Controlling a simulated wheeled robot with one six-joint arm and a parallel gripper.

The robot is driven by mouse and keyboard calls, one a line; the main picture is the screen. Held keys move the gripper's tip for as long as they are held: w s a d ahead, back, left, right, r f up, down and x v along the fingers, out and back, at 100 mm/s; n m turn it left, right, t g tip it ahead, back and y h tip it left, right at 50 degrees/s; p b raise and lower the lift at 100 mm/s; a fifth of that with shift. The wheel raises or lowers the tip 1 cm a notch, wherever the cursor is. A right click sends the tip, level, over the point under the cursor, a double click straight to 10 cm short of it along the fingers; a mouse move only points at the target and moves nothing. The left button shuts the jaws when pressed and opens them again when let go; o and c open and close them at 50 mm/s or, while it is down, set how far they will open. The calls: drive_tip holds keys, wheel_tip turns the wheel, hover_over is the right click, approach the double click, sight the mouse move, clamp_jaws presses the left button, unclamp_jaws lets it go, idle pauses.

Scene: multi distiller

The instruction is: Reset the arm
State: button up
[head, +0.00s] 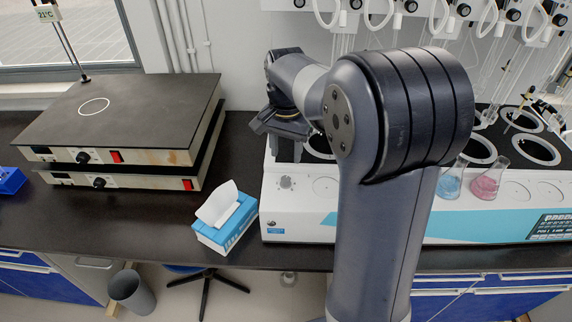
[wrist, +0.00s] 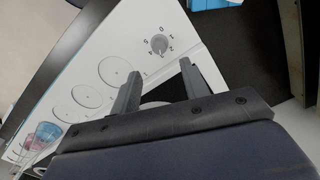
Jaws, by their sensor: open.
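My gripper (wrist: 158,88) is open and empty in the wrist view, its two grey fingers apart. In the head view my gripper (head: 284,148) is above the left end of the white multi distiller (head: 300,222), partly hidden by my arm. The wrist view shows the distiller's white top (wrist: 95,70) with its dial (wrist: 158,43) and several round plates beyond the fingers. I cannot tell whether the fingers touch anything.
A blue flask (head: 449,184) and a pink flask (head: 487,184) stand on the distiller's front, right of my arm. A tissue box (head: 228,232) sits on the dark bench to the left. Stacked hot plates (head: 120,115) stand farther left. Glass tubing (head: 490,70) hangs behind.

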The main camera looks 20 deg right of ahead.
sight(286, 177)
wheel_tip(286, 177, up, 2)
drive_tip(key=shift+r, duration=0.2)
wheel_tip(286, 177, down, 11)
drive_tip(key=shift+r+p, duration=0.1)
drive_tip(key=shift+p, duration=0.2)
idle(0.5)
